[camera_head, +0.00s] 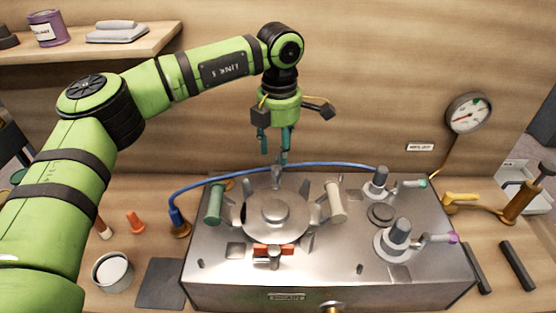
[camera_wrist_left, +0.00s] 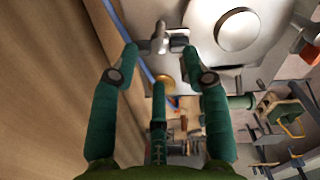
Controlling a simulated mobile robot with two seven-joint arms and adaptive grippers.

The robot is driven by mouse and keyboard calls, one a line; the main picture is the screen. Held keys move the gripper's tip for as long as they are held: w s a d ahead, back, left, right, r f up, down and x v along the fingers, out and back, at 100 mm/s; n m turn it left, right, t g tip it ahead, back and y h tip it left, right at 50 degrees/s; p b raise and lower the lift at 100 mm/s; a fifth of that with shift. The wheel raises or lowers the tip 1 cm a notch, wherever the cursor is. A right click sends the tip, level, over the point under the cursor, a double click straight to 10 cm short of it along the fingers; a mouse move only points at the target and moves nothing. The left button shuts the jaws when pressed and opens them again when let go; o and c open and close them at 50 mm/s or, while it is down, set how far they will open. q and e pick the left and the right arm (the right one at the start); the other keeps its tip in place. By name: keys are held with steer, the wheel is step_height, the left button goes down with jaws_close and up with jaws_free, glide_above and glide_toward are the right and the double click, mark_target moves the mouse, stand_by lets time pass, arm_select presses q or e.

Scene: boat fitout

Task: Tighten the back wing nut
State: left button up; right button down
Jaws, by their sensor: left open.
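The back wing nut (camera_head: 277,177) is grey metal and stands at the back edge of the round metal lid (camera_head: 270,210) on the steel box. In the left wrist view the wing nut (camera_wrist_left: 159,42) lies just ahead of the fingertips, between them in the picture. My left gripper (camera_head: 276,155) points down above the back nut, its green fingers apart; it also shows open in the left wrist view (camera_wrist_left: 160,55). Whether the fingers touch the nut I cannot tell. Other clamps around the lid are a green one (camera_head: 214,204), a beige one (camera_head: 336,201) and a red-winged one (camera_head: 273,251).
A blue hose (camera_head: 300,164) arches behind the lid, close to my left gripper. Two grey fittings (camera_head: 399,232) (camera_head: 380,178) stand on the right of the box. A gauge (camera_head: 468,113) hangs on the wooden wall. A white cup (camera_head: 112,270) stands at left.

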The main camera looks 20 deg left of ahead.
mark_target(279, 169)
arm_select(q)
step_height(279, 169, up, 6)
steer(key=shift+s+r, duration=0.15)
steer(key=shift+d, duration=0.1)
